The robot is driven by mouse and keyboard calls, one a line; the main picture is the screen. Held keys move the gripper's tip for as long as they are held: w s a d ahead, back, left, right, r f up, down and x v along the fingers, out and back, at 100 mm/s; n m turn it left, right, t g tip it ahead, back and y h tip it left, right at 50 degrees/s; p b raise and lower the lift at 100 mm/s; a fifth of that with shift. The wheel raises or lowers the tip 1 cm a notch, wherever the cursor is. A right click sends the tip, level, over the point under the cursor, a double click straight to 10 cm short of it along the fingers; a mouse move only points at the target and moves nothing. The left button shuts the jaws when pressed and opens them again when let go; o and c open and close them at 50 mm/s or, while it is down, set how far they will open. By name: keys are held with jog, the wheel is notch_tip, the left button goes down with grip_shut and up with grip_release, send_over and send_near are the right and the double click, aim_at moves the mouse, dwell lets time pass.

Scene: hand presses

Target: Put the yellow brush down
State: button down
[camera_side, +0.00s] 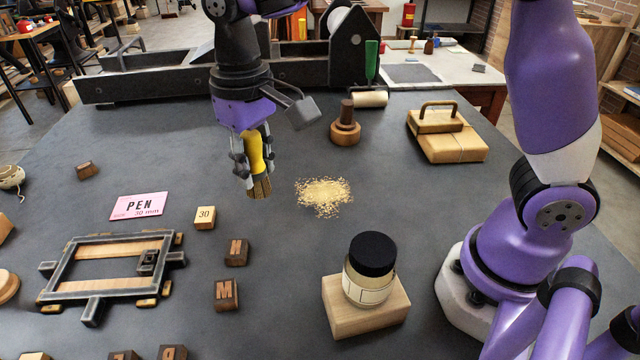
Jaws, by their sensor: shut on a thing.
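The yellow brush (255,155) has a yellow handle and brown bristles (260,187) that point down. My gripper (253,170) is shut on its handle and holds it about upright, left of the middle of the dark table (390,205). The upper end of the handle is hidden by the gripper. I cannot tell from this view whether the bristle tips touch the table. A pile of pale shavings (324,196) lies just to the right of the brush.
A jar with a black lid (371,268) stands on a wooden block in front. A metal frame (105,268), pink card (141,206) and several type blocks (228,294) lie left. A wooden knobbed tool (345,127), brayer (370,99) and wooden box (446,142) are behind.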

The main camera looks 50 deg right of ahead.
jog(key=w+a+f, duration=0.1)
jog(key=a, duration=0.3)
jog(key=w+d+f, duration=0.4)
jog(key=w+d, duration=0.1)
jog(key=w+d+f, duration=0.2)
jog(key=d, duration=0.1)
jog(key=shift+w+f, duration=0.2)
jog(key=shift+f, duration=2)
jog(key=shift+f, duration=0.2)
jog(key=c, duration=0.6)
grip_release()
